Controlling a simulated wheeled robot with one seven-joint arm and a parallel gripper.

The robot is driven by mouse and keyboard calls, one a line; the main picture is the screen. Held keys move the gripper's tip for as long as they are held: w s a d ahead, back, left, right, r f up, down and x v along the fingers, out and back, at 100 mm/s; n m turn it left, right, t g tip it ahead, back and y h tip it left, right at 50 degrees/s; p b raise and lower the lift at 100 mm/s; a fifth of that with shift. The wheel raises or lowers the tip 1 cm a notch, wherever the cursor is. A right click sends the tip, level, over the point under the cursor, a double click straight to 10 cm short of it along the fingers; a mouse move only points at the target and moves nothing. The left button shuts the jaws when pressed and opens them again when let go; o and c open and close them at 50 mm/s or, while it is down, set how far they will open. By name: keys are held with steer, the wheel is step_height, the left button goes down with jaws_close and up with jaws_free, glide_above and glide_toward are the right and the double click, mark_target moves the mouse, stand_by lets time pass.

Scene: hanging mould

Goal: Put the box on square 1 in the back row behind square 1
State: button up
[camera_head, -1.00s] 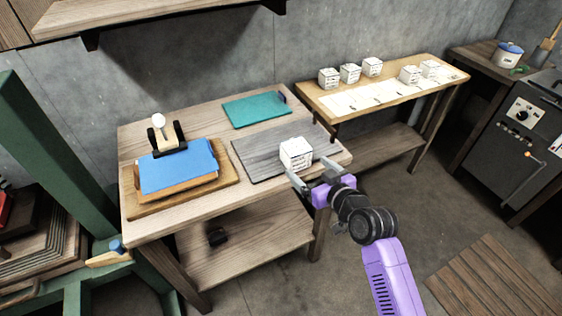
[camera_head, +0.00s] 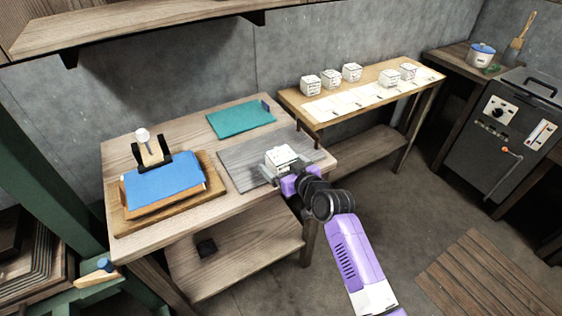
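A white box (camera_head: 283,156) with dark print on its sides sits on the grey mat of the near table. My gripper (camera_head: 283,173) is low at its front, with a finger at either side of it. I cannot tell whether the fingers touch the box. A white sheet marked in squares (camera_head: 343,103) lies along the front of the far table; its numbers are too small to read. Three similar boxes (camera_head: 310,85) (camera_head: 331,79) (camera_head: 351,73) stand behind the sheet's left part. Two more (camera_head: 390,78) (camera_head: 408,72) stand farther right, at or behind its back edge.
The near table holds a grey mat (camera_head: 235,158), a teal board (camera_head: 240,119), and a blue sheet (camera_head: 163,184) on a wooden board with a black stand (camera_head: 151,150) behind it. A wall shelf (camera_head: 130,35) overhangs the back. A dark stove (camera_head: 510,135) stands at right.

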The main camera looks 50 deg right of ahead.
steer(key=c, duration=1.8)
steer(key=shift+r, duration=0.1)
